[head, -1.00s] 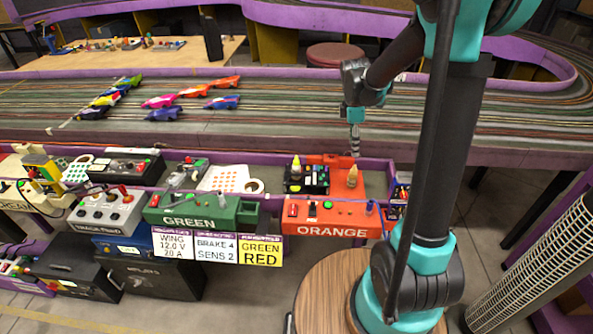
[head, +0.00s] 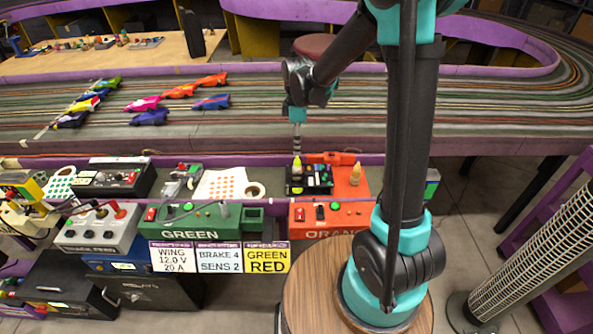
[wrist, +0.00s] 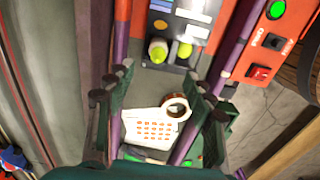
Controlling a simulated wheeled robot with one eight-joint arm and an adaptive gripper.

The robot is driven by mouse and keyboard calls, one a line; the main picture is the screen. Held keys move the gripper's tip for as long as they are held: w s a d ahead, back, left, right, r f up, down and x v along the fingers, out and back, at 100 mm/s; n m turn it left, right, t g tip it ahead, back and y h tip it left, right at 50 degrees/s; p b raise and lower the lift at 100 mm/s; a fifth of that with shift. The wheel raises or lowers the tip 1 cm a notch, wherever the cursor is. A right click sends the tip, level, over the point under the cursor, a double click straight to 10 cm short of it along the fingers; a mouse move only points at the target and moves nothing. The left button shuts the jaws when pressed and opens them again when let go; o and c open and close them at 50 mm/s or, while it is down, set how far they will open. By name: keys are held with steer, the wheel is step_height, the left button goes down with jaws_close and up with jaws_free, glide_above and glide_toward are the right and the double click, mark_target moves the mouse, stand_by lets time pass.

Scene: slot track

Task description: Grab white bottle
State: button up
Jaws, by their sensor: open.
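The bottle's lower part is partly hidden by the box.
A brown-orange bottle (head: 355,174) stands to the right on the orange unit (head: 305,215). A tape roll (head: 255,190) and dotted sheet (head: 220,184) lie to the left. Purple rails edge the shelf, and several slot cars (head: 152,117) sit on the track behind.

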mark_target(298, 161)
step_height(298, 161, down, 10)
steer(key=shift+w+d+r, duration=0.1)
steer(key=shift+w, duration=0.05)
stand_by(0.5)
steer(key=shift+c, duration=0.3)
jaws_close()
